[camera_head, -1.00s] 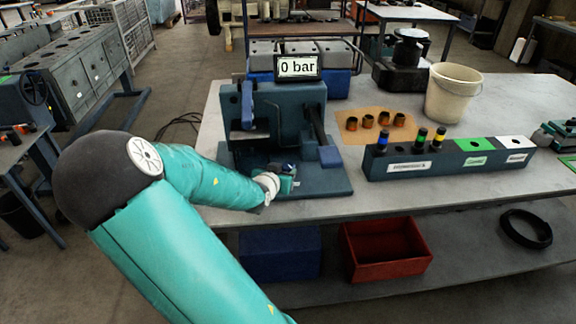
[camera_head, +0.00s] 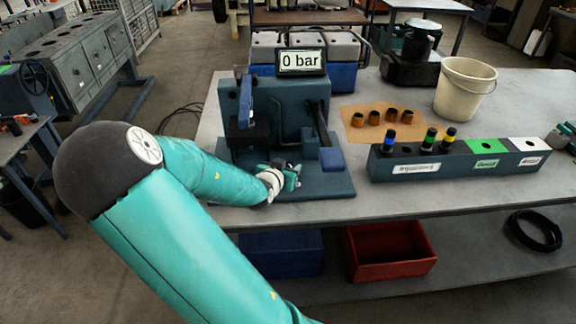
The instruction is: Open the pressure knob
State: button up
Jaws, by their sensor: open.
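The test device (camera_head: 292,105) stands on the table, a dark blue-grey block on a base plate. Its display (camera_head: 301,62) reads "0 bar". A blue lever (camera_head: 246,102) stands upright on its left side, and a dark lever with a blue end pad (camera_head: 331,159) slopes down at its right. I cannot tell for sure which part is the pressure knob; a small dark part shows by my gripper. My gripper (camera_head: 291,172) is open, low in front of the device above its base plate. Its fingers are small and partly hidden.
A long rack (camera_head: 455,159) with several injector-like parts and green and white sections lies to the right. Several brown caps (camera_head: 391,115) sit on a tan mat. A cream bucket (camera_head: 464,90) stands behind. A red bin (camera_head: 390,252) is on the lower shelf.

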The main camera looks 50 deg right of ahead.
jog(key=shift+c, duration=0.5)
jog(key=c, duration=0.6)
jog(key=shift+s+n+t, duration=0.2)
jog(key=shift+n+t, duration=0.1)
jog(key=n+t, duration=0.1)
jog(key=n+t+y, duration=0.2)
jog(key=shift+s+d, duration=0.15)
jog(key=shift+s, duration=0.1)
jog(key=shift+d+n+t+y, duration=0.1)
jog(key=shift+n+t+y, duration=1.3)
jog(key=shift+n+t, duration=0.3)
jog(key=shift+n, duration=0.3)
